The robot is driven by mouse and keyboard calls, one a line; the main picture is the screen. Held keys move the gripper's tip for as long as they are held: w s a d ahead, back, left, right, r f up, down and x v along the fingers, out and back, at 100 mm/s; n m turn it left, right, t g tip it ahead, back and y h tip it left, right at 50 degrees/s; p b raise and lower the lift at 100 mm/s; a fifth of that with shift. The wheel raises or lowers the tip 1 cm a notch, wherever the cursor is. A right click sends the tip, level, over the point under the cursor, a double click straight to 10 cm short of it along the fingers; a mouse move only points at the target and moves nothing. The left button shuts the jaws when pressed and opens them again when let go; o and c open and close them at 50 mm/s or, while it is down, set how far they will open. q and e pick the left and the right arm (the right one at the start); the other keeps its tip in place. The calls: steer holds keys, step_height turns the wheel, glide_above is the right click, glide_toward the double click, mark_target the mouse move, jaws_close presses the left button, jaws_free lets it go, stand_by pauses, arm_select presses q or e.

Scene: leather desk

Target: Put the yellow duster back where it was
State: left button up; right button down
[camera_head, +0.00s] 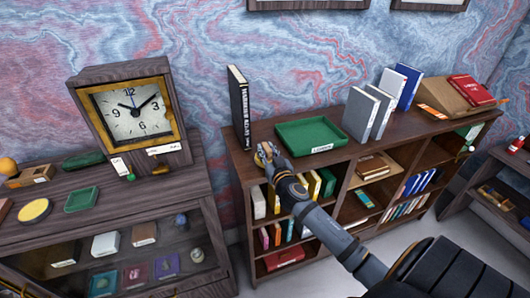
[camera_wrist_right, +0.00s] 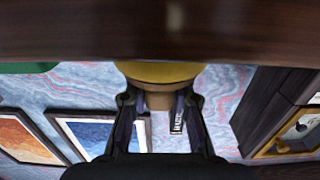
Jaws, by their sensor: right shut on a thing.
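My right gripper (camera_head: 267,155) is at the front left part of the bookcase top, between the black upright book and the green tray. In the right wrist view my right gripper (camera_wrist_right: 160,101) is shut on the yellow duster (camera_wrist_right: 160,72), which shows a rounded yellow part and a tan part between the fingers. The duster is right by the dark wooden surface (camera_wrist_right: 60,35); I cannot tell whether it touches it. In the head view the gripper mostly hides the duster. My left gripper is not in view.
The green tray (camera_head: 311,134) with a white label lies empty right of my gripper. A black book (camera_head: 239,107) stands behind it; grey books (camera_head: 361,113) stand to the right. On the left cabinet are a clock (camera_head: 133,112), a yellow dish (camera_head: 34,211) and a small green tray (camera_head: 81,199).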

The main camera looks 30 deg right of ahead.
mark_target(270, 157)
steer(key=c, duration=1.4)
jaws_free()
steer(key=shift+s, duration=0.3)
steer(key=shift+o, duration=1.3)
steer(key=shift+w, duration=0.15)
steer(key=b+v, duration=0.1)
steer(key=v, duration=0.2)
steer(key=b+v, duration=0.1)
steer(key=v, duration=0.1)
steer(key=shift+f+b, duration=0.25)
steer(key=shift+b, duration=0.05)
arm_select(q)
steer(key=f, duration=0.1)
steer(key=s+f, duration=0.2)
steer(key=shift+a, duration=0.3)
arm_select(e)
steer(key=v, duration=0.7)
steer(key=shift+r, duration=0.3)
